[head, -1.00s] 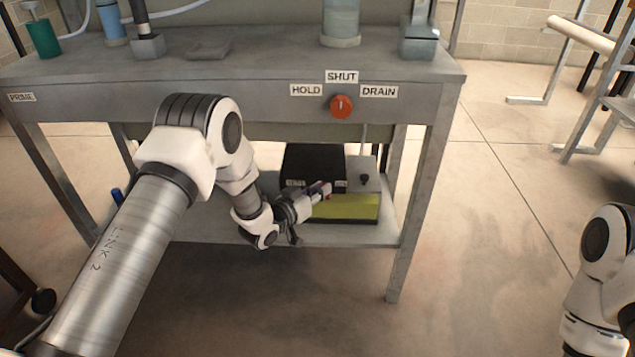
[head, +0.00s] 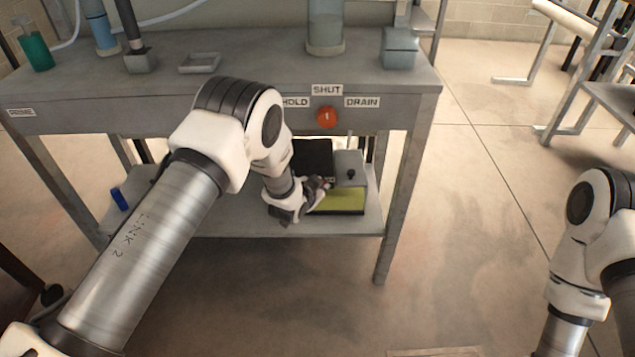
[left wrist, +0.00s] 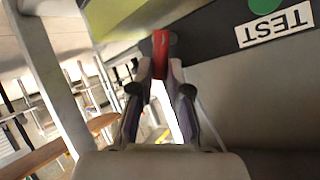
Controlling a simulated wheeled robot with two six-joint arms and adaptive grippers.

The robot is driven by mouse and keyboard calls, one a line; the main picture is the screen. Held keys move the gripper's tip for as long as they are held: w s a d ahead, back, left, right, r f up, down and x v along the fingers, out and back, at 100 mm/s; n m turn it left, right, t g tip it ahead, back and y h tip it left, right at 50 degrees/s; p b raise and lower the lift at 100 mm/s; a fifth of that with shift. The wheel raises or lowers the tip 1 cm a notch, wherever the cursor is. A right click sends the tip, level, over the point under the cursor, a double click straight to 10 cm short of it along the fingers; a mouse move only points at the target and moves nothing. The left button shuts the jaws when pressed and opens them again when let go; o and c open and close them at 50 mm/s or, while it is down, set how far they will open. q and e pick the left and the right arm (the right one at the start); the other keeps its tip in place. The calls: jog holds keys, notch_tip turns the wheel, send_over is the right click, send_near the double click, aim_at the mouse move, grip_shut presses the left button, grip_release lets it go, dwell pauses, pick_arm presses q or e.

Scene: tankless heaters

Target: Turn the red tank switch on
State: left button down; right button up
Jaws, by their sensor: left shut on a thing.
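The red switch (left wrist: 161,44) is a small red lever on the front of a dark and yellow-green unit, seen inverted in the left wrist view. The unit (head: 346,201) stands on the lower shelf of the bench in the head view. My left gripper (left wrist: 161,76) is shut on the red switch, with a finger on each side of it. In the head view my left gripper (head: 323,186) is at the left part of the unit's front, small and partly hidden by its own wrist. My right arm shows at the right edge; its gripper is out of view.
A green button (left wrist: 263,5) and a TEST label (left wrist: 274,25) sit close to the switch. A black knob (head: 351,174) is on the unit's right. Above, the bench edge carries a red-orange dial (head: 326,117). A blue object (head: 119,198) lies on the shelf at left.

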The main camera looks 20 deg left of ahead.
pick_arm(q)
jog(key=shift+d, duration=0.1)
dwell(0.4)
jog(key=c, duration=1.4)
grip_release()
jog(key=shift+s, duration=0.1)
jog(key=v, duration=1.1)
jog(key=shift+s+r, duration=0.25)
jog(key=shift+s, duration=0.05)
